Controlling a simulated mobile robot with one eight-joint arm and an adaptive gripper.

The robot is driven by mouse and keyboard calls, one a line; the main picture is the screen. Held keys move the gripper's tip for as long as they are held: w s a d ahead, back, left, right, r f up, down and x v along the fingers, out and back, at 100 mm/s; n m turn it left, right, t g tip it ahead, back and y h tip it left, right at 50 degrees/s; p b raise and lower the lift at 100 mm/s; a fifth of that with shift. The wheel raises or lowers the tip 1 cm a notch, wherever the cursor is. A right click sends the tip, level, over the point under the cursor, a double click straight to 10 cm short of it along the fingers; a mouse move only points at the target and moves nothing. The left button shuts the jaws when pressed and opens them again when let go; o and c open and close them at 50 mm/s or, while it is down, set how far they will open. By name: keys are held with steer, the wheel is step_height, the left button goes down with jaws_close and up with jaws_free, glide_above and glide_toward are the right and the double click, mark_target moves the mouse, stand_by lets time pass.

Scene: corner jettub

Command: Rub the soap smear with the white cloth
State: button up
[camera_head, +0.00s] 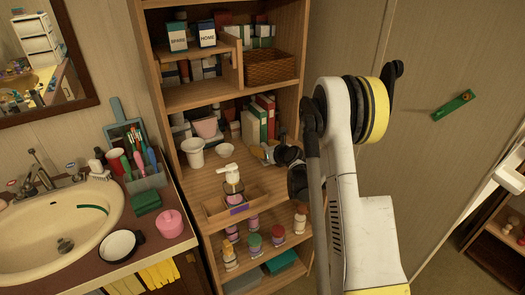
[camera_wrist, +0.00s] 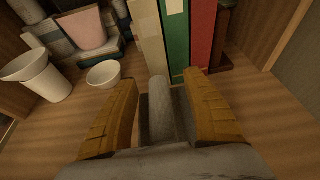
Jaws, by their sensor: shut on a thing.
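My gripper (camera_head: 266,152) is inside the middle bay of the wooden shelf unit. In the wrist view its two yellow fingers (camera_wrist: 164,117) stand on either side of a pale grey-white piece (camera_wrist: 160,94), which appears to be the white cloth. The piece reaches forward toward the upright books; its lower part is hard to tell from my gripper's grey body. I cannot clearly make out a soap smear. A green curved streak (camera_head: 95,208) lies in the sink basin (camera_head: 38,235); I cannot tell what it is.
Books (camera_wrist: 176,40) stand just ahead of my fingers. A white cup (camera_wrist: 38,78), small bowl (camera_wrist: 103,74) and pink pot (camera_wrist: 80,27) are to their left. The shelf's right side wall (camera_wrist: 284,30) is close.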

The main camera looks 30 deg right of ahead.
steer(key=shift+r+p, duration=1.2)
steer(key=shift+r, duration=1.15)
steer(key=shift+a, duration=0.15)
